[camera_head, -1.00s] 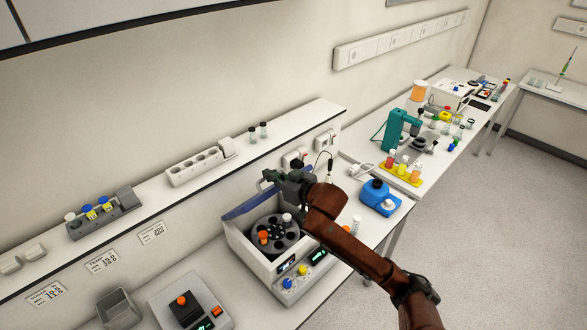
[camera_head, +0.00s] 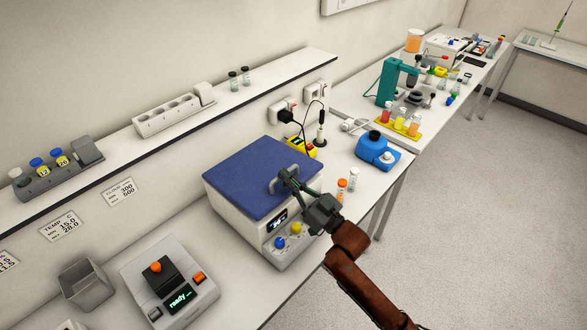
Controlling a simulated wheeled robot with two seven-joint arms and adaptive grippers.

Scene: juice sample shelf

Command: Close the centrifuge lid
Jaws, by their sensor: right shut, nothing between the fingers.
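The centrifuge (camera_head: 226,218) is a white box on the bench in the middle of the head view. Its blue lid (camera_head: 252,170) lies flat over the top and hides the rotor. A grey handle (camera_head: 284,183) stands on the lid's right front edge. My right gripper (camera_head: 290,177) is shut at the handle, its fingers against or just over it, with nothing held. I cannot tell whether it touches the handle. My left gripper is not in view.
A small device with a "ready" display (camera_head: 172,275) stands left of the centrifuge. Capped vials (camera_head: 341,190) and a blue device (camera_head: 376,151) stand to its right. A shelf (camera_head: 175,132) runs behind. The floor at right is clear.

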